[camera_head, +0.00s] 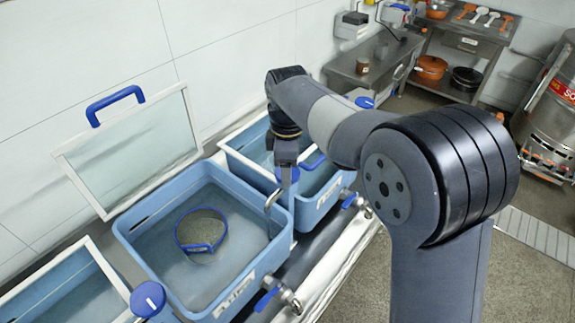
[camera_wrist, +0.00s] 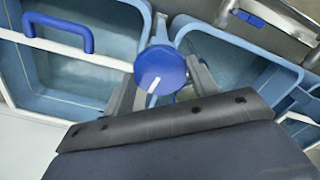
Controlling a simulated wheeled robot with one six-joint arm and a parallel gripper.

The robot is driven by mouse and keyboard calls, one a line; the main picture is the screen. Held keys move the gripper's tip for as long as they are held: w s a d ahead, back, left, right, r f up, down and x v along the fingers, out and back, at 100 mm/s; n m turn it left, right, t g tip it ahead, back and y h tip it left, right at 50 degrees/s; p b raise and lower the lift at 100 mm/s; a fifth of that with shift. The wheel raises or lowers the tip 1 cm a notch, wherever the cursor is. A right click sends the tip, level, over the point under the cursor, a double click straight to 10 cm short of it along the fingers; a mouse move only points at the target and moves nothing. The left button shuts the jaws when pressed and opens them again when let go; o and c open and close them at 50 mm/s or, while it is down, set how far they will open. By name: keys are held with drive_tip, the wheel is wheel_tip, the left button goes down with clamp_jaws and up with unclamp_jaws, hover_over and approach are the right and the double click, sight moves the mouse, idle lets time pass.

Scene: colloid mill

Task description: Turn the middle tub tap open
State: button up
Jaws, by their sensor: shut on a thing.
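The middle tub (camera_head: 197,278) is a blue open basin holding some liquid and a blue ring-shaped item (camera_head: 201,231). Its tap has a round blue knob (camera_head: 288,175) and a thin curved metal spout (camera_head: 270,201) reaching over the tub's right side. My gripper (camera_head: 286,162) points down from above and is shut on the tap knob. In the wrist view the knob (camera_wrist: 160,69) sits between my two fingers (camera_wrist: 160,92), and a white line on its top points down and slightly left.
The middle tub's glass lid (camera_head: 130,150) stands open against the wall. Another blue tub (camera_head: 335,183) is at the right, and one (camera_head: 45,290) at the lower left near another blue knob (camera_head: 147,298). Blue-levered outlet valves (camera_head: 268,299) stick out along the front.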

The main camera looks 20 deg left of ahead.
drive_tip(key=shift+n, duration=0.9)
drive_tip(key=o, duration=1)
wheel_tip(320, 180, up, 11)
drive_tip(key=shift+f+b, duration=0.1)
drive_tip(key=shift+b, duration=0.55)
